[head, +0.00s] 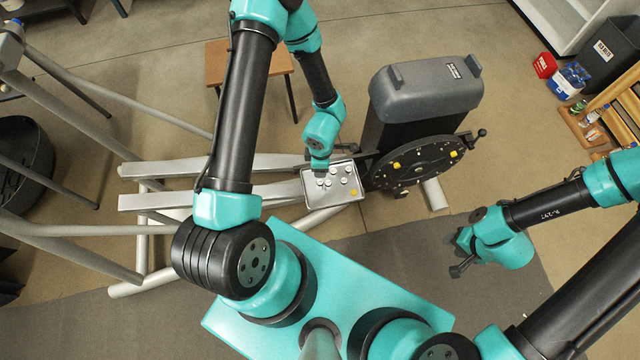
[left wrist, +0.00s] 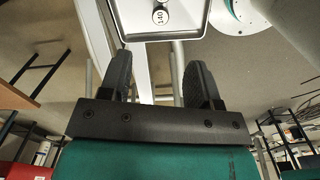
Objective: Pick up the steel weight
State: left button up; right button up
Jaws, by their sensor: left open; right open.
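A shallow metal tray (head: 315,198) holds several small weights with pale round tops (head: 344,181); which one is the steel weight I cannot tell. My left gripper (head: 319,168) is over the tray's back left part and hides some of it. In the left wrist view the left gripper (left wrist: 158,72) is open with nothing between its fingers. Beyond the fingertips, a round-topped weight (left wrist: 160,16) with a printed number stands inside the tray (left wrist: 148,38), apart from them. My right gripper (head: 457,262) is at the right, well away from the tray, and looks empty.
A grey elliptical machine housing (head: 425,90) with a black disc (head: 415,163) and crank stands right of the tray. Pale frame rails (head: 165,200) run to its left. A brown stool (head: 215,62) stands behind. Red and blue boxes (head: 570,78) are at the far right.

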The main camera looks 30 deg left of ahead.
pick_arm(q)
send_over(320, 182)
notch_tip(320, 182, down, 8)
jog(key=shift+w+r, duration=0.1)
jog(key=shift+w, duration=0.05)
dwell(0.4)
jog(key=shift+f, duration=2.6)
grip_shut()
jog(key=shift+r, duration=0.1)
notch_tip(320, 182, up, 28)
